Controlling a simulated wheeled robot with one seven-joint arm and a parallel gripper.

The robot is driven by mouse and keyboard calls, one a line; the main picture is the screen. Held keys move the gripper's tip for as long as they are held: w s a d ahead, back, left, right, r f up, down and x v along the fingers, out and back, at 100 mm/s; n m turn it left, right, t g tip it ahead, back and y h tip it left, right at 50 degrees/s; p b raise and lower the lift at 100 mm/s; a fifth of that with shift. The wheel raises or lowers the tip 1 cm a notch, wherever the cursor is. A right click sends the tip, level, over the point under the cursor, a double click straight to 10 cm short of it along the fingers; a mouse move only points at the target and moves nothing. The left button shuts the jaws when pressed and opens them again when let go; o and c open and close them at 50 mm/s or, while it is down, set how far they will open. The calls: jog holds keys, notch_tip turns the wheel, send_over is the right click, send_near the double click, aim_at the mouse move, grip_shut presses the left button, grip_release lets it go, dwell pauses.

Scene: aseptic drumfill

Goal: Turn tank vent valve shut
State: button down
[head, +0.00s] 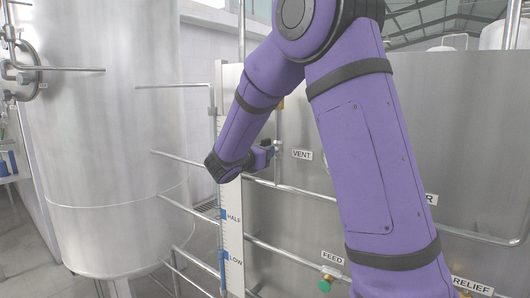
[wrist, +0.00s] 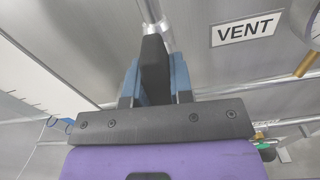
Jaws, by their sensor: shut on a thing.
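The tank vent valve's black handle (wrist: 154,65) stands upright in the wrist view, between the two blue finger pads of my gripper (wrist: 155,82). My gripper is shut on this handle. A metal pipe (wrist: 152,12) runs up behind the handle's top. The VENT label (wrist: 247,29) is to the right of the handle on the steel tank wall. In the head view my gripper (head: 268,157) is at the valve, just left of the VENT label (head: 302,154). My wrist and the gripper hide most of the valve there.
A level gauge board (head: 232,240) marked HALF and LOW stands left of the valve. Horizontal pipes (head: 290,188) cross the tank front. A green feed valve knob (head: 325,285) is lower down. A large steel tank (head: 110,130) stands at left.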

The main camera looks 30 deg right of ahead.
jog(key=m, duration=0.4)
jog(key=shift+s, duration=0.15)
jog(key=m, duration=0.4)
jog(key=shift+s+f+m, duration=0.1)
jog(key=shift+f+m, duration=0.1)
jog(key=shift+m, duration=0.1)
jog(key=m, duration=0.4)
jog(key=shift+s+d+f+m, duration=0.1)
jog(key=shift+f+m, duration=0.05)
jog(key=shift+m, duration=0.15)
jog(key=shift+f+m, duration=0.15)
jog(key=shift+m, duration=1.55)
jog(key=c, duration=1)
grip_release()
jog(key=v, duration=1.1)
